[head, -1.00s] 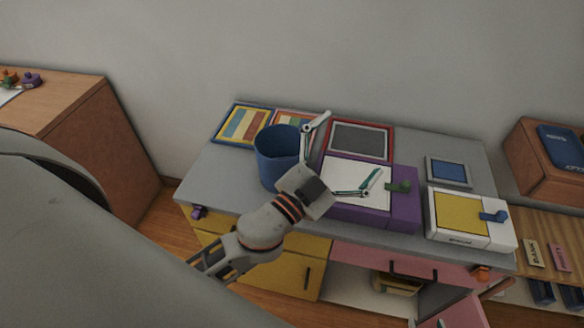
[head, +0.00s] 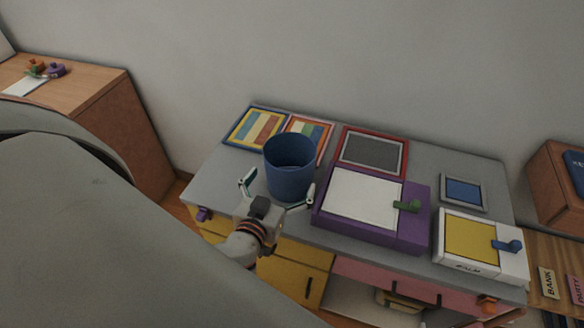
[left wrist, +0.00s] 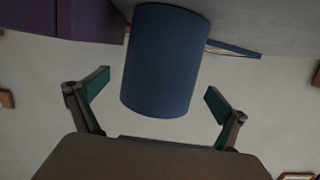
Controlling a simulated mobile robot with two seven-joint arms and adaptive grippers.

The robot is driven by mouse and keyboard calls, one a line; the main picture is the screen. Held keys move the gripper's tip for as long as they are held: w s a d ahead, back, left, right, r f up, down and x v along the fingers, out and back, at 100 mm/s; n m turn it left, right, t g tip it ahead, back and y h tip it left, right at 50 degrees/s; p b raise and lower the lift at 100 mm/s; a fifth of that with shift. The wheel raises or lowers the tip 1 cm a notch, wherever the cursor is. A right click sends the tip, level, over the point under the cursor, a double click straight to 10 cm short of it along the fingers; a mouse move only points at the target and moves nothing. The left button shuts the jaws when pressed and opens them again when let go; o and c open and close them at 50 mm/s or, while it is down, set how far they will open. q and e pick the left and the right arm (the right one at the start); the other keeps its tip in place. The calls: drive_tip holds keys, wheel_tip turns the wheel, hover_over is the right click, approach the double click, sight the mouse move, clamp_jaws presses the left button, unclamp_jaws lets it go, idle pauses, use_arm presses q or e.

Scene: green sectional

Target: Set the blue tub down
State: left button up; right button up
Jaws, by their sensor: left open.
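The blue tub (head: 289,172) stands upright on the grey tabletop (head: 222,182), its open top facing up. It also shows in the left wrist view (left wrist: 163,62), where the picture is upside down. My left gripper (head: 279,193) is open in front of the tub, with one finger to either side of its near lower part. In the left wrist view the fingers (left wrist: 158,90) are spread wider than the tub, with gaps on both sides. My right gripper is not in view.
A purple box (head: 417,225) with a white lid stands close right of the tub. A white box (head: 513,265) with a yellow panel is farther right. Framed striped boards (head: 238,140) and a red-framed grey board (head: 402,147) lie behind. Bare tabletop shows left of the tub.

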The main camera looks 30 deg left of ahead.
sight(285, 149)
use_arm(q)
drive_tip(key=shift+x, duration=0.75)
drive_tip(key=shift+w+a+r+p, duration=0.1)
drive_tip(key=shift+w+p, duration=0.25)
drive_tip(key=shift+w, duration=0.05)
drive_tip(key=p+x, duration=0.1)
drive_tip(key=x, duration=0.2)
drive_tip(key=shift+w+a, duration=0.1)
drive_tip(key=shift+w, duration=0.05)
drive_tip(key=shift+w+a, duration=0.1)
drive_tip(key=shift+w, duration=0.2)
drive_tip(key=shift+w+f, duration=0.1)
drive_tip(key=shift+f, duration=0.15)
drive_tip(key=c, duration=1)
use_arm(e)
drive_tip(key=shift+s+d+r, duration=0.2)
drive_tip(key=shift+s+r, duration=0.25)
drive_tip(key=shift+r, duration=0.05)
use_arm(q)
drive_tip(key=shift+c, duration=0.2)
drive_tip(key=shift+r, duration=0.2)
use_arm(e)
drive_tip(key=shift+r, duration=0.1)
